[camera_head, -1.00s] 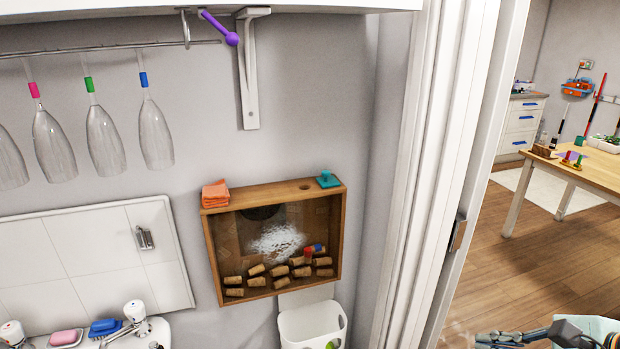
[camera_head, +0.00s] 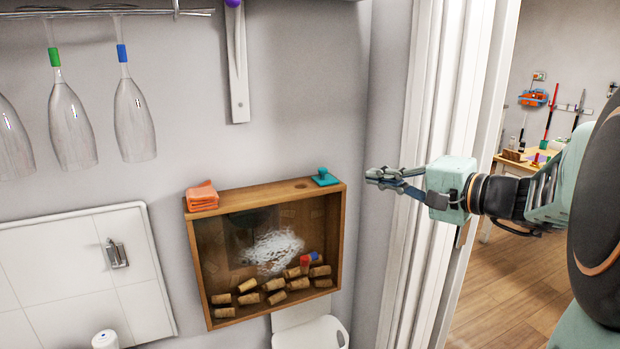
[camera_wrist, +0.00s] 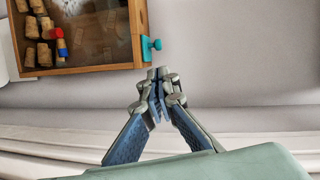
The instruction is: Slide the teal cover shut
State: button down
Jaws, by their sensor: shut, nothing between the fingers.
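The teal cover (camera_head: 326,179), a small flat piece with a raised knob, sits on the top right of a wooden box (camera_head: 341,245). A dark round hole (camera_head: 300,186) shows in the box top, to the left of the cover and uncovered. My gripper (camera_head: 370,178) is shut and empty, just right of the cover, pointing left, with a gap between them. I see no contact.
Several corks (camera_head: 275,284) are behind the clear front. A white door frame (camera_head: 432,110) stands right of the box, behind my gripper. Glasses (camera_head: 134,118) hang upper left.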

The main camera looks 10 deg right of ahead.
aim_at(313, 191)
jog(key=p+x, duration=0.1)
jog(key=x, duration=0.9)
jog(key=shift+a+r, duration=0.1)
jog(key=shift+r, duration=0.1)
jog(key=shift+s+a+f+b, duration=0.1)
jog(key=shift+a+f+b, duration=0.05)
jog(key=shift+a+b, duration=0.3)
jog(key=a+b, duration=0.2)
jog(key=s+a+b, duration=0.1)
jog(key=a+b, duration=0.1)
jog(key=shift+s+a, duration=0.1)
jog(key=shift+s, duration=0.15)
jog(key=shift+s+a+b, duration=0.2)
jog(key=shift+a+b, duration=0.3)
jog(key=shift+a, duration=0.15)
jog(key=shift+s+d, duration=0.1)
